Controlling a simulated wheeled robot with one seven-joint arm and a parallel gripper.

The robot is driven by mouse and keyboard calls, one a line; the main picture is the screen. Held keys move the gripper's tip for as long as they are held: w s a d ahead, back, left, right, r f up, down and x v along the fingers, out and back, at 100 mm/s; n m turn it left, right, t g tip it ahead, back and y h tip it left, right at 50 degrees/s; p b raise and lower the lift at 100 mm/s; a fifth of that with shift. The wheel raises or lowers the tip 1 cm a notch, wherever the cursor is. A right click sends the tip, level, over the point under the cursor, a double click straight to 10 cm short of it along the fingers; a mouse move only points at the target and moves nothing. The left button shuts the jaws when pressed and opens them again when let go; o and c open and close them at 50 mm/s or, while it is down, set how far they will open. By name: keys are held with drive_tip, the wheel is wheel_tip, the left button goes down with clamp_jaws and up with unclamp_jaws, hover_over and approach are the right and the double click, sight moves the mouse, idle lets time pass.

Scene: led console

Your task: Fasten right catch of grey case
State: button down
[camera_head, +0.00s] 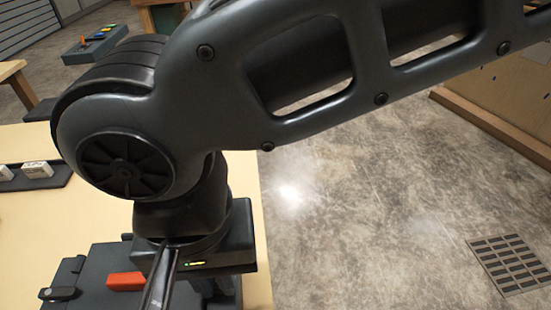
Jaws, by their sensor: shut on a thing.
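The grey case (98,264) lies on the pale table at the bottom left, partly cut off by the frame and partly covered by my arm. An orange piece (125,281) shows on its top, and a dark catch-like part (58,293) shows at its left. My gripper (160,293) is over the right part of the case, pointing down, with one dark finger clearly visible. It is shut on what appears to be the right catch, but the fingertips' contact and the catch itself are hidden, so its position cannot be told.
The table (258,230) ends just right of the case. A dark holder with white blocks (38,169) stands at the left. The concrete floor at right is open.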

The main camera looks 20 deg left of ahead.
drive_tip(key=shift+r+n+p, duration=0.1)
drive_tip(key=shift+n+p, duration=0.2)
drive_tip(key=n+p, duration=0.3)
drive_tip(key=shift+r+n, duration=0.1)
drive_tip(key=shift+n, duration=0.2)
drive_tip(key=n+p, duration=0.2)
drive_tip(key=n, duration=0.2)
drive_tip(key=shift+w+d+n+p, duration=0.1)
drive_tip(key=shift+w+n+p, duration=0.05)
drive_tip(key=shift+n+p, duration=0.2)
drive_tip(key=n+p, duration=0.1)
drive_tip(key=n, duration=0.3)
drive_tip(key=shift+w, duration=0.1)
drive_tip(key=shift+w+f+n+p, duration=0.1)
drive_tip(key=shift+n+p, duration=0.2)
drive_tip(key=shift+n, duration=0.95)
drive_tip(key=shift+w+f+n+p, duration=0.1)
drive_tip(key=shift+n+p, duration=0.15)
drive_tip(key=shift+n, duration=0.95)
drive_tip(key=c, duration=1.1)
unclamp_jaws()
drive_tip(key=shift+s, duration=0.1)
drive_tip(key=shift+c, duration=0.2)
